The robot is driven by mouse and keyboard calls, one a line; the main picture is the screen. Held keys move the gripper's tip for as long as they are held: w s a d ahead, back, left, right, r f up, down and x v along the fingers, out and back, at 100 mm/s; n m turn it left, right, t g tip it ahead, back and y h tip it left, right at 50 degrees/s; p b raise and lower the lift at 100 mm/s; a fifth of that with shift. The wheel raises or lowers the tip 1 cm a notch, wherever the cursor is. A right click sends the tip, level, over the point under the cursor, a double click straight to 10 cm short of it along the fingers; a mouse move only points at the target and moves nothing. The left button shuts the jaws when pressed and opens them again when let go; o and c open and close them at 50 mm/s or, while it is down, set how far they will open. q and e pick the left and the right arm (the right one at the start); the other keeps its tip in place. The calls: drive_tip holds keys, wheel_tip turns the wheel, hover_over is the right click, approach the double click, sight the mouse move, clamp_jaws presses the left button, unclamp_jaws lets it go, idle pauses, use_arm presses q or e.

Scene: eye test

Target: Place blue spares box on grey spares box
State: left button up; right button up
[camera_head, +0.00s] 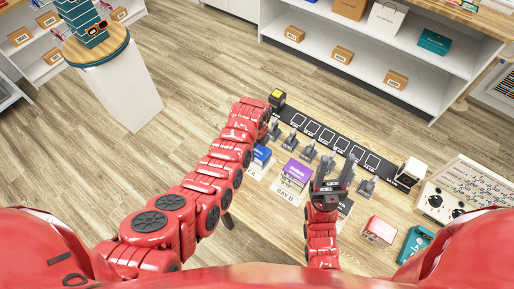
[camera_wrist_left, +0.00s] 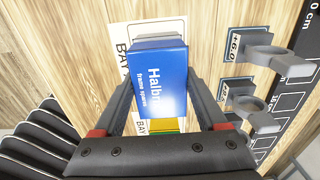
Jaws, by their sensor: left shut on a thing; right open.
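The blue spares box (camera_wrist_left: 158,72), with white lettering, is between the fingers of my left gripper (camera_wrist_left: 160,98) in the left wrist view. My left gripper is shut on it. In the head view the blue box (camera_head: 262,153) shows just right of my left arm, which hides most of that gripper. A white bay card lies under or behind the box; I cannot tell the gap. My right gripper (camera_head: 331,186) is open and empty, right of a purple box (camera_head: 297,169).
Several grey hooked holders stand along a black marked strip (camera_head: 338,143) behind the boxes. A red-and-white box (camera_head: 379,230), a teal case (camera_head: 416,242) and a white panel with knobs (camera_head: 460,192) are at the right. A yellow-green thing (camera_wrist_left: 165,125) shows below the blue box.

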use_arm(q)
drive_tip(key=shift+f, duration=0.2)
drive_tip(key=o, duration=1.4)
